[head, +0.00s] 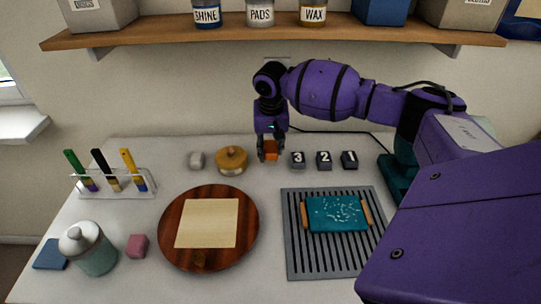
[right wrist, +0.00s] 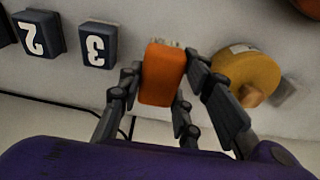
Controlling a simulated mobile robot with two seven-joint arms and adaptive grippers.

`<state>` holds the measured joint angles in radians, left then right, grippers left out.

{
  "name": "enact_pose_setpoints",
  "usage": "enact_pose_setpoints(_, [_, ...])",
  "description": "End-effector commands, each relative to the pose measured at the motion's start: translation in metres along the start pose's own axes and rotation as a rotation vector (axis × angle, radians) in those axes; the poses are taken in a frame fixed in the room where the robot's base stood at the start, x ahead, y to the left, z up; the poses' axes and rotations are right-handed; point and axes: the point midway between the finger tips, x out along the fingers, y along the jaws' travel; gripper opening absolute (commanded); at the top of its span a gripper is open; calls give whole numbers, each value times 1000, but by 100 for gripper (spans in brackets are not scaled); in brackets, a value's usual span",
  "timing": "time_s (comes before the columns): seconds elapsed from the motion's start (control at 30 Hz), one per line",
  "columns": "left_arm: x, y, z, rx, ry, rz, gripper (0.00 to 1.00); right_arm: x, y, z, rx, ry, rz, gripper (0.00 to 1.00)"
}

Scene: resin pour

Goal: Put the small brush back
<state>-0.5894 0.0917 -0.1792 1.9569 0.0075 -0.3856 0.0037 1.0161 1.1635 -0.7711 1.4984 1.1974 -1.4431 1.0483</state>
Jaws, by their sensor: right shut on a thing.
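The small brush (right wrist: 163,75) has an orange block body and pale bristles that show at its top edge in the right wrist view. My right gripper (head: 269,150) is shut on it, with the fingers on both sides of the orange body. In the head view the orange brush shows between the fingers, at the back of the table, between the round yellow-brown lidded pot (head: 232,160) and the block marked 3 (head: 297,160). I cannot tell whether the bristles touch the table. My left gripper is not in view.
Blocks marked 2 (head: 323,160) and 1 (head: 349,160) continue the row rightward. A brush rack (head: 115,192), a round wooden board (head: 170,251) with a pale sheet, and a grey slatted mat (head: 297,262) with a teal piece lie in front. A shelf (head: 160,32) hangs above.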

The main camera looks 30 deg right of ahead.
Motion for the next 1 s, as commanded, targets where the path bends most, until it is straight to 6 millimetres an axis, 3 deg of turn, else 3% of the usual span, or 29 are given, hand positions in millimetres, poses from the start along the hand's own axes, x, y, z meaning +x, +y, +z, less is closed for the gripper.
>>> enact_pose_setpoints(0.23, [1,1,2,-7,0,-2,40,35,2,1,-1,-3,2,8])
enact_pose_setpoints(0.63, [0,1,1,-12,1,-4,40,40,2,2,-1,0,0,8])
enact_pose_setpoints(0.67, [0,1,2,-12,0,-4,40,40,2,2,-1,0,1,33])
enact_pose_setpoints(0.8, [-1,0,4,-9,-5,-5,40,40,2,2,-1,0,1,51])
enact_pose_setpoints(1.0, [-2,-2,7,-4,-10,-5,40,40,2,2,-1,0,1,51])
